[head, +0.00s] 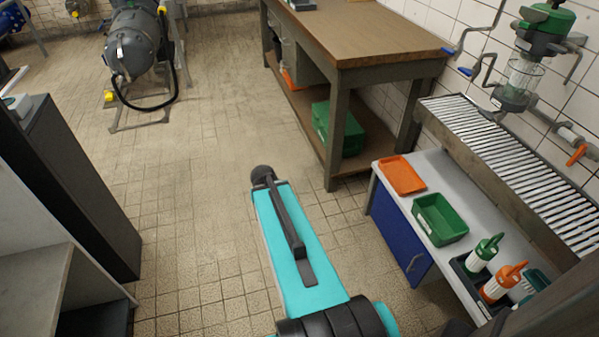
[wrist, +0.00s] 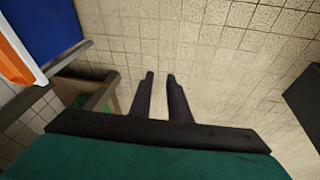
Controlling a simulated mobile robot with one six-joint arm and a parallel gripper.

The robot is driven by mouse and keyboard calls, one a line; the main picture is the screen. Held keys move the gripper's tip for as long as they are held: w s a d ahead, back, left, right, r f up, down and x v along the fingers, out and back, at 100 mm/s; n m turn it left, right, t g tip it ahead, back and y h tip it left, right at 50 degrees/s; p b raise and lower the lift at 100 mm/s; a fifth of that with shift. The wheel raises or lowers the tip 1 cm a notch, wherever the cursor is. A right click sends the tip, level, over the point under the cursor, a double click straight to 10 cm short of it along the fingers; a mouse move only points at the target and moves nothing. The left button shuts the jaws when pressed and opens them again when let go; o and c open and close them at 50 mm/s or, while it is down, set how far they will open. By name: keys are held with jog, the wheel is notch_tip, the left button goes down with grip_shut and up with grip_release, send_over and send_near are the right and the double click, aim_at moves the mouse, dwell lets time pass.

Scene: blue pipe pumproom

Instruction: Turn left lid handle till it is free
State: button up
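A green-topped unit with a clear glass bowl (head: 522,80) hangs on the tiled wall at the upper right of the head view. Two bent grey handles with blue grips reach out from its left side, an upper handle (head: 484,38) and a lower handle (head: 484,74). I cannot tell which of these, if any, is the left lid handle. My gripper (wrist: 160,76) shows in the wrist view as two dark fingers with a gap between them, empty over the tiled floor. It is far from the unit.
A wooden workbench (head: 360,30) stands at the back. A slatted drain shelf (head: 500,150) runs below the unit. A white-topped blue cabinet (head: 401,240) holds an orange tray (head: 402,175), a green bin (head: 440,219) and bottles. A dark cabinet (head: 75,185) stands left. The middle floor is clear.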

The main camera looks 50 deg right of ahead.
jog(key=s+a+f+n+g+y, duration=0.1)
jog(key=s+a+f+n+y, duration=0.1)
jog(key=a+f, duration=0.75)
jog(key=s+a+f+n+g, duration=0.2)
jog(key=s+a+f, duration=0.3)
jog(key=s+a, duration=0.5)
jog(key=s+a+f+n+g+y, duration=0.1)
jog(key=s+a+f+n+g, duration=0.2)
jog(key=s+a+f, duration=0.3)
jog(key=s+a+g, duration=0.1)
jog(key=s+a, duration=0.3)
jog(key=a, duration=0.3)
jog(key=shift+a+f+y, duration=0.2)
jog(key=shift+a+y, duration=0.05)
jog(key=shift+y, duration=0.05)
